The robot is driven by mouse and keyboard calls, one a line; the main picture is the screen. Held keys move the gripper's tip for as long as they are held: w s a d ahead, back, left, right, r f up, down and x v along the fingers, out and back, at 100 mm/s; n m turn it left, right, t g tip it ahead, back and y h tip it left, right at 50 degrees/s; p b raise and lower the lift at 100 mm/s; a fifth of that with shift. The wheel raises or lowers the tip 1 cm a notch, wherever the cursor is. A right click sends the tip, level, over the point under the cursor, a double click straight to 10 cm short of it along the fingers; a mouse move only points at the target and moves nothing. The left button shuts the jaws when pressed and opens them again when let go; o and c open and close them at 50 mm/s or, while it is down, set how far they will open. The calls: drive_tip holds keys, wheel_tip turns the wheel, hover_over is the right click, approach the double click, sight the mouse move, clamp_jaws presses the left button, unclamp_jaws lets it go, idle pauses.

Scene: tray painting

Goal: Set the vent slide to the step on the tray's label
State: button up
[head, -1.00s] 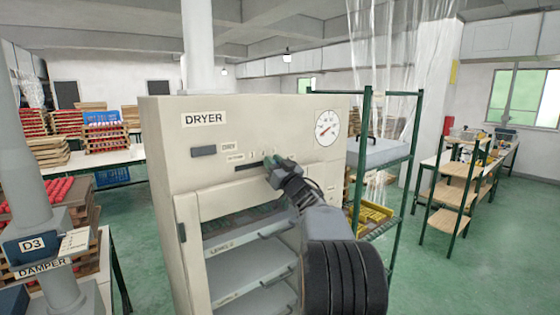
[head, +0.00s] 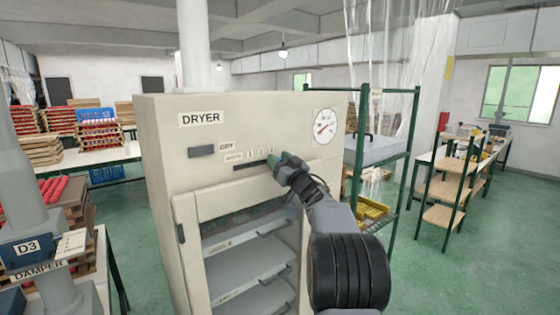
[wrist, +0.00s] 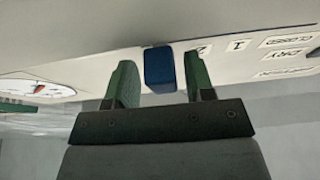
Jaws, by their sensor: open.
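The vent slide's blue knob (wrist: 160,69) sits on the dryer's front panel, between my gripper's two green fingers in the wrist view. My gripper (wrist: 163,80) is open, with a visible gap to the knob on each side. In the head view my gripper (head: 284,162) is at the right end of the dark slot (head: 255,164) and hides the knob. Upside-down step marks run along the panel in the wrist view: a 2 (wrist: 205,49) beside the right finger, then a 1 (wrist: 237,45) and CLOSED. I cannot make out a tray label.
The dryer (head: 160,140) has a dial (head: 325,126) at upper right and open shelves (head: 247,262) below. A green-framed rack (head: 402,165) stands close on its right. A D3 damper post (head: 35,225) stands at front left. Open floor lies at right.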

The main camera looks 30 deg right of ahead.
drive_tip(key=shift+s+f, duration=0.2)
drive_tip(key=shift+s, duration=0.1)
drive_tip(key=b+v, duration=0.5)
drive_tip(key=v, duration=0.8)
drive_tip(key=shift+s, duration=0.1)
